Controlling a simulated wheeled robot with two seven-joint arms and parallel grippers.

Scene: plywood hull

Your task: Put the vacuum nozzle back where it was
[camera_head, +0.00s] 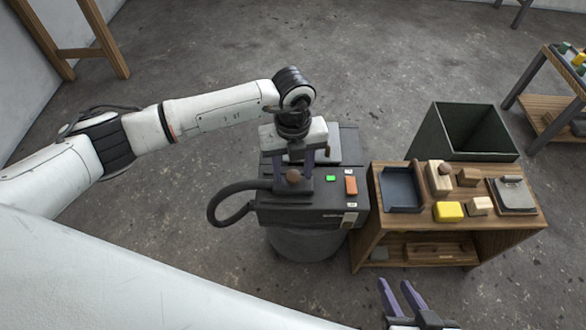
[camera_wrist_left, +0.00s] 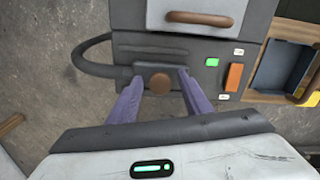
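The vacuum nozzle is a dark grey piece with a round brown knob (camera_head: 293,176), resting on top of the black vacuum unit (camera_head: 300,216). A black hose (camera_head: 216,208) loops out from it on the left. My left gripper (camera_head: 293,170) is right above the nozzle, pointing down. In the left wrist view its purple fingers (camera_wrist_left: 160,82) are apart on either side of the brown knob (camera_wrist_left: 160,84), with a visible gap on each side. My right gripper (camera_head: 403,290) is open and empty at the lower edge, in front of the wooden bench.
The vacuum unit has a green button (camera_head: 330,178) and an orange switch (camera_head: 351,185). A wooden bench (camera_head: 372,222) at right holds a blue-grey tray (camera_head: 401,190), wooden blocks, a yellow block (camera_head: 447,211) and a metal plate (camera_head: 514,194). A dark green bin (camera_head: 425,133) stands behind.

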